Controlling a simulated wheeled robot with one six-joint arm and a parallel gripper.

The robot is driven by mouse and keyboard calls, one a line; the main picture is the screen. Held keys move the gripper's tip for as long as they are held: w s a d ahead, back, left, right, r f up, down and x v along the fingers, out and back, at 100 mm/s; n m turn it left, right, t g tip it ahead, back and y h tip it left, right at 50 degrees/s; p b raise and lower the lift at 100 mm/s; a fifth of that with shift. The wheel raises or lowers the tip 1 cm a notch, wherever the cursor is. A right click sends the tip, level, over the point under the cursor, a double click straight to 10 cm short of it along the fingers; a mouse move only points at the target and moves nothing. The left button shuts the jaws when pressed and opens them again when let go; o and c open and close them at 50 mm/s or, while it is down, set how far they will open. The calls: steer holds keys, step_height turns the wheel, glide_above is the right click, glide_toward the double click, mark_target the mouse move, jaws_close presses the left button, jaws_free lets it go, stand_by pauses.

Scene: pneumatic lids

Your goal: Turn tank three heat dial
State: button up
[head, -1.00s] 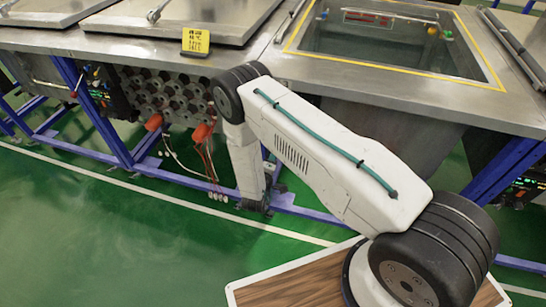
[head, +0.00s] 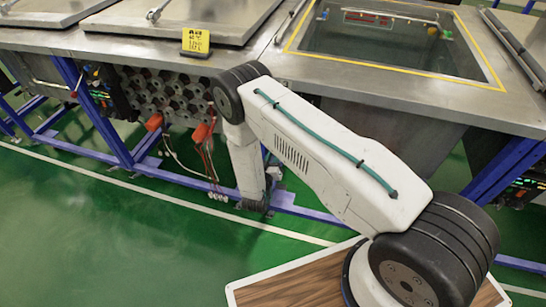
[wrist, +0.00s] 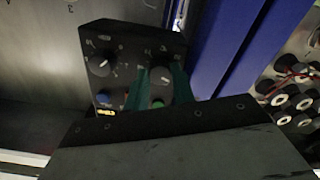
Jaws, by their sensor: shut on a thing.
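A black control box (wrist: 125,45) with two dark knobs fills the upper middle of the wrist view. The left dial (wrist: 102,62) stands free, with a white pointer mark. The right dial (wrist: 161,74) sits between the teal fingers of my gripper (wrist: 160,82), which is shut on it. Below the dials are a blue button (wrist: 103,96), a green button (wrist: 158,103) and a small lit yellow display (wrist: 106,112), too small to read. In the head view my arm hides this box and my fingertips.
A blue frame post (wrist: 225,45) stands right of the box, with pneumatic fittings (wrist: 290,100) beyond it. In the head view, an open water-filled tank (head: 390,50) is at the upper right, closed lids at the upper left. Green floor (head: 90,230) is clear at the lower left.

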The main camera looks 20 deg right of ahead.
steer(key=shift+m, duration=4.2)
steer(key=o, duration=1)
steer(key=shift+a, duration=0.1)
steer(key=v, duration=0.8)
steer(key=shift+f, duration=0.1)
